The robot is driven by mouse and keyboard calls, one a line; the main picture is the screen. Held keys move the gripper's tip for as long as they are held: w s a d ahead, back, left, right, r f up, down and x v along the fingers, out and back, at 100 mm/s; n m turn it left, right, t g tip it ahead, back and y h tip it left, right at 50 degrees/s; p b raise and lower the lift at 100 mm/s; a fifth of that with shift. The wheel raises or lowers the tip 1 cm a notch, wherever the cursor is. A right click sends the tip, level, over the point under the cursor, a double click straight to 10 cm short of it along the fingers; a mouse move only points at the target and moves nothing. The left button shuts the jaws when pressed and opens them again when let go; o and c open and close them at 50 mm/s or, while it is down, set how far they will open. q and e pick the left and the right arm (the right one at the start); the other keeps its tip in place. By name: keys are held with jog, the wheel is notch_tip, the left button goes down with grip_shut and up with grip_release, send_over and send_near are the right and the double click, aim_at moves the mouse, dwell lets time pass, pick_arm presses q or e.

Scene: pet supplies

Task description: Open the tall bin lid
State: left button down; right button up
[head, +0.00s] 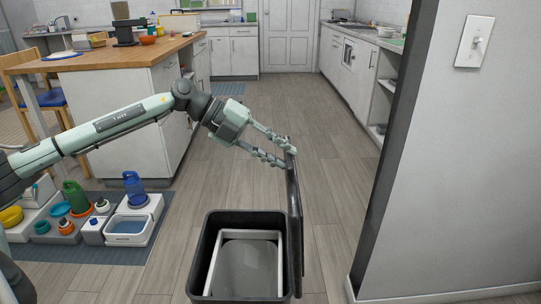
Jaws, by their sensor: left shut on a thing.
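The tall bin (205,245) stands at the bottom middle of the head view, a black box with a white inner frame and a grey inside. Its dark lid (293,225) stands roughly upright along the bin's right side, so the bin's mouth is uncovered. My left gripper (289,156) is shut on the lid at its top edge, coming from the left above the bin. My right gripper is not in the view.
A grey wall (450,150) with a light switch stands close on the right. Pet bowls and bottles sit on a dark mat (90,245) at left. A wood-topped island (110,55) stands behind it. The wooden floor (225,175) beyond the bin is clear.

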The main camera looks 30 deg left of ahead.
pick_arm(q)
jog(key=shift+w+d+y, duration=0.15)
jog(key=shift+w+d, duration=0.15)
jog(key=shift+d, duration=0.2)
jog(key=shift+w+d+y, duration=0.15)
jog(key=shift+w+d, duration=0.1)
jog(key=shift+d, duration=0.25)
jog(key=shift+w+d+g, duration=0.1)
jog(key=shift+d+g, duration=0.1)
jog(key=shift+g, duration=0.1)
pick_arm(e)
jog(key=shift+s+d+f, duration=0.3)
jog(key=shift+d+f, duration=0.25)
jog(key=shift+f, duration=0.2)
pick_arm(q)
jog(key=c, duration=1.6)
grip_release()
jog(key=shift+o, duration=0.2)
jog(key=shift+a, duration=0.1)
jog(key=v, duration=1.2)
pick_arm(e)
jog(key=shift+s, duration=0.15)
pick_arm(q)
jog(key=shift+r, duration=0.1)
